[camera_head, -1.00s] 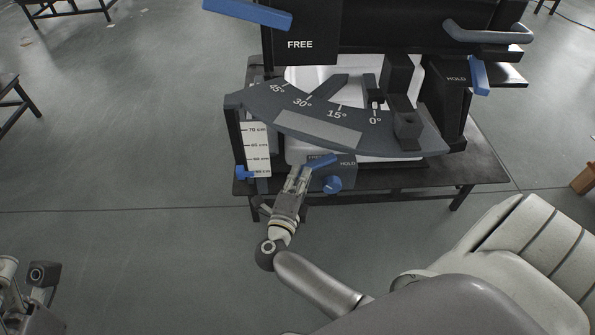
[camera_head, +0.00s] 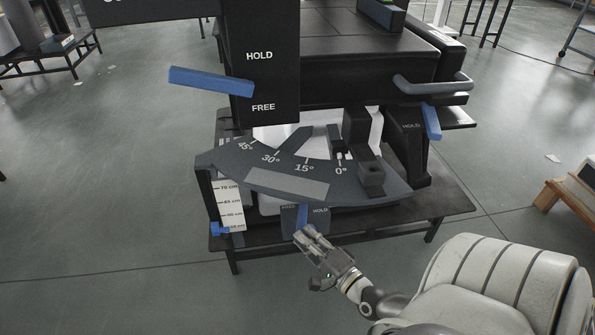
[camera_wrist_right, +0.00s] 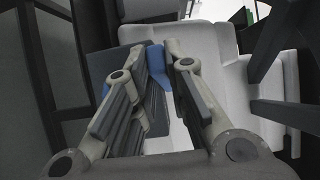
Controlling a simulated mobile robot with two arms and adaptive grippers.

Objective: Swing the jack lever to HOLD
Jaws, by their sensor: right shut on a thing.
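The jack lever (camera_head: 302,215) is a short blue bar on a small dark box (camera_head: 322,222) under the angle scale. It stands nearly upright in the head view, between the box's left label, too small to read surely, and its HOLD label. My right gripper (camera_head: 307,236) reaches it from the lower right and is shut on its lower end. In the right wrist view, the blue lever (camera_wrist_right: 157,95) shows between the two fingers of my right gripper (camera_wrist_right: 160,65). The fingers hide part of it. My left gripper is not in view.
The grey angle scale (camera_head: 287,186) overhangs just above the box. A larger blue lever (camera_head: 210,81) sticks out left by FREE, and another blue lever (camera_head: 432,122) hangs at the right HOLD plate. A height scale (camera_head: 231,205) stands left. Floor in front is clear.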

